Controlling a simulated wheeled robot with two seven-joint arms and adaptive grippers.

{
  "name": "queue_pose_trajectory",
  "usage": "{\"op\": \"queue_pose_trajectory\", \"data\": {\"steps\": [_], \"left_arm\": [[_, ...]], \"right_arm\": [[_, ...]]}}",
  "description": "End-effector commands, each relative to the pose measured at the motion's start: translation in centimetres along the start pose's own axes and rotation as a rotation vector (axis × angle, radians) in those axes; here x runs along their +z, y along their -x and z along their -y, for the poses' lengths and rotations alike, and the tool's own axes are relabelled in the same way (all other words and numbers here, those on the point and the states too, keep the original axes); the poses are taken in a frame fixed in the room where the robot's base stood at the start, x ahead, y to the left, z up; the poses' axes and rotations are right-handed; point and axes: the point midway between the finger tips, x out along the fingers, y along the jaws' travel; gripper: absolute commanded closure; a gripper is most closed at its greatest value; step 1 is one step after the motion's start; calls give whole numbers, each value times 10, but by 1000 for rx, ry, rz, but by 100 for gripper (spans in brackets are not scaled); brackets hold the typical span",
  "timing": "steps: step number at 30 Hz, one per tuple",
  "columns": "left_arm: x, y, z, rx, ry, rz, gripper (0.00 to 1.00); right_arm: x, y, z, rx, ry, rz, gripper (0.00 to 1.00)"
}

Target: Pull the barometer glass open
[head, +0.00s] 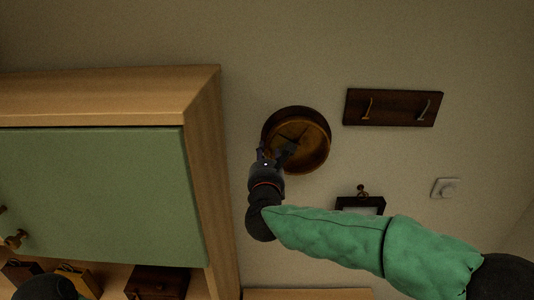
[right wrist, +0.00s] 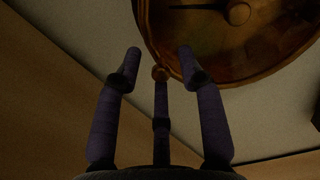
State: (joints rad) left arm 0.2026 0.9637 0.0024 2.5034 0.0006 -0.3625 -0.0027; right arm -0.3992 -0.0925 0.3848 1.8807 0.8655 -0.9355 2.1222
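The barometer (head: 316,155) is a round, brass-brown case on the wall, right of the cabinet, in the head view. In the right wrist view its rim and dial (right wrist: 262,45) fill the top right. Whether the knob lies at fingertip depth is unclear. My left gripper's fingers do not show.
A wooden cabinet with a green door (head: 95,190) stands close on the left of my right gripper. A dark hook board (head: 392,108) is up right, a small dark frame (head: 347,203) lower right, and a white wall dial (head: 446,188) farther right.

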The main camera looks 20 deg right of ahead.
Motion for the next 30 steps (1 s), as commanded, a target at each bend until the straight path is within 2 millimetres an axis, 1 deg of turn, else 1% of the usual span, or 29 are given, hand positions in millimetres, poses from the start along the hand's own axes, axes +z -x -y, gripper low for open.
{"op": "queue_pose_trajectory", "data": {"steps": [7,8,9,11,12,23,26,30], "left_arm": [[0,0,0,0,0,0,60],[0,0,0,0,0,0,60],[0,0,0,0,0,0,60],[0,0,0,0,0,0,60],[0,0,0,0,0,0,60],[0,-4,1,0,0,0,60],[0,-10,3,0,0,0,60],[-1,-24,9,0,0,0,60]], "right_arm": [[0,-1,0,0,0,1,60],[0,-1,0,0,0,1,66],[0,-1,0,0,0,1,77],[0,-1,0,0,0,1,94],[0,-1,0,0,0,1,100],[1,0,1,8,-2,4,100],[1,2,2,24,-4,6,100],[0,5,4,66,-3,9,100]]}}
